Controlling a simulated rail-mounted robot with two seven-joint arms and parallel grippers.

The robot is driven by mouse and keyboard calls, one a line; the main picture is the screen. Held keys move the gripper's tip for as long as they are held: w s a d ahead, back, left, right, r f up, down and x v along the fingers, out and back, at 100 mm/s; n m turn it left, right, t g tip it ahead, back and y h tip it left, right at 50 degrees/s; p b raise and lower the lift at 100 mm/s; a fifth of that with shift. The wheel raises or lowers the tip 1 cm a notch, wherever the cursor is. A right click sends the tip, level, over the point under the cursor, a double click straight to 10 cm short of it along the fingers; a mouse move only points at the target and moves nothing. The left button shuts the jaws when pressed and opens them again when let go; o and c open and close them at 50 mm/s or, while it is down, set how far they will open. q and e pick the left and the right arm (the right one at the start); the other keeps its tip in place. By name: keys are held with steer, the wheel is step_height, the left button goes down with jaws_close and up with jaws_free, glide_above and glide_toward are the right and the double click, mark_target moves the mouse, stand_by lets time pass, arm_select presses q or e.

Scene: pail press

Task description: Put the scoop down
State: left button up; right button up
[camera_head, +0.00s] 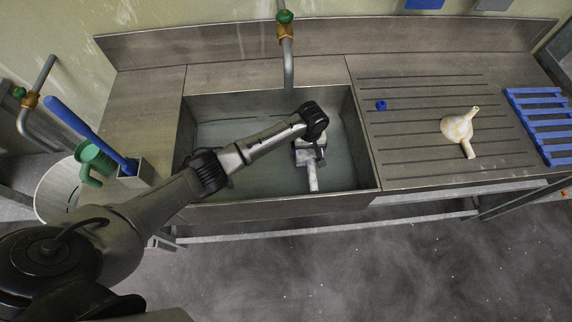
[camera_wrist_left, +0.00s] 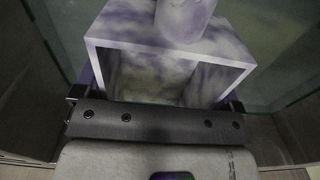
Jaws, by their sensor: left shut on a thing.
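The scoop is a pale, mottled box with an open side and a rounded handle (camera_head: 312,178). In the head view it is over the sink basin (camera_head: 225,165), and its handle points toward the front wall. My left gripper (camera_head: 309,152) reaches down from the arm and is shut on the scoop's box part. In the left wrist view the scoop (camera_wrist_left: 175,45) fills the upper middle, with its open side facing the camera and the fingers at its two sides. I cannot tell whether the scoop touches the basin floor. My right gripper is not in view.
A tap spout (camera_head: 288,65) hangs over the sink's back edge. The ribbed drainboard (camera_head: 420,165) holds a cream funnel-like piece (camera_head: 458,128), a small blue piece (camera_head: 381,105) and a blue rack (camera_head: 541,120). At left are a green jug (camera_head: 93,160) and a blue-handled tool (camera_head: 85,130).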

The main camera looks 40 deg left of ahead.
arm_select(q)
steer(key=b, duration=0.1)
glide_above(278, 171)
step_height(278, 171, down, 6)
steer(key=shift+d+f, duration=0.1)
steer(key=shift+f+b, duration=1.2)
steer(key=shift+f, duration=0.8)
steer(key=o, duration=0.7)
steer(key=shift+f, duration=0.15)
steer(key=shift+c, duration=0.2)
